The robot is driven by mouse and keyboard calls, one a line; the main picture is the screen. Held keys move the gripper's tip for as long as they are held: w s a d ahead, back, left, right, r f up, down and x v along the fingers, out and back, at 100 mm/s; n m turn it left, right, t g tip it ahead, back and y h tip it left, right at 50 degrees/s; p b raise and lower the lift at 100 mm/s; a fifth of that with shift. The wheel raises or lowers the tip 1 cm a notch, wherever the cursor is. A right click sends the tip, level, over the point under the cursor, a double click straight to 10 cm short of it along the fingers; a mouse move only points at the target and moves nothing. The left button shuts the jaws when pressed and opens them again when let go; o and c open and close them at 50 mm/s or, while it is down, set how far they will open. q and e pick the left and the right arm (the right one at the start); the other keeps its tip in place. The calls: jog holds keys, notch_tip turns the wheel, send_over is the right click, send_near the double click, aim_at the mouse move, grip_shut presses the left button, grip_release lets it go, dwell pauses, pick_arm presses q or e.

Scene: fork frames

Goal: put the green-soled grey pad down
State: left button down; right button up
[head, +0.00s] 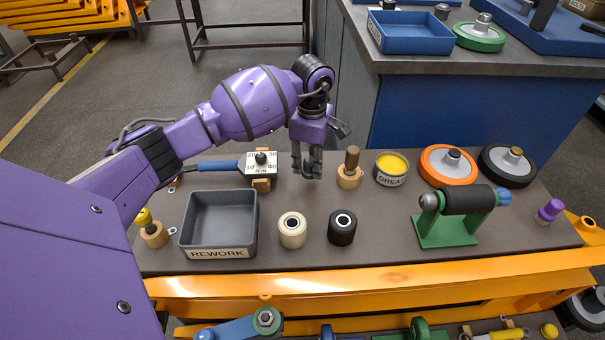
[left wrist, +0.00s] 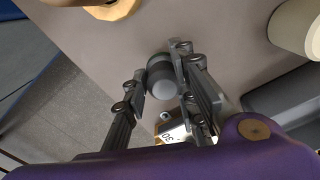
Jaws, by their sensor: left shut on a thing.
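My left gripper (head: 308,172) points down at the back of the bench, between the torque wrench and the wooden-handled tool. In the left wrist view its two fingers (left wrist: 167,85) are shut on the grey pad (left wrist: 164,84). The pad's rounded grey end faces the camera, and a dark greenish band shows at its far side. In the head view the fingers mostly hide the pad. It is low over the grey bench top (head: 290,265); I cannot tell whether it touches. My right gripper is not in view.
The torque wrench (head: 262,160) is close on the left, the wooden-handled tool (head: 350,175) close on the right. In front are a REWORK tray (head: 217,253), a cream roller (head: 292,230) and a black roller (head: 342,228). A grease tin (head: 391,170) stands further right. Bare bench lies between them.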

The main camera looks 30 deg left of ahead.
aim_at(311, 159)
pick_arm(q)
notch_tip(311, 159, down, 3)
jog(key=shift+d+r, duration=0.1)
jog(key=shift+r, duration=0.15)
jog(key=c, duration=1.4)
grip_release()
jog(key=shift+c, duration=0.2)
notch_tip(311, 159, up, 12)
jog(key=shift+r+p, duration=0.1)
jog(key=shift+p, duration=0.75)
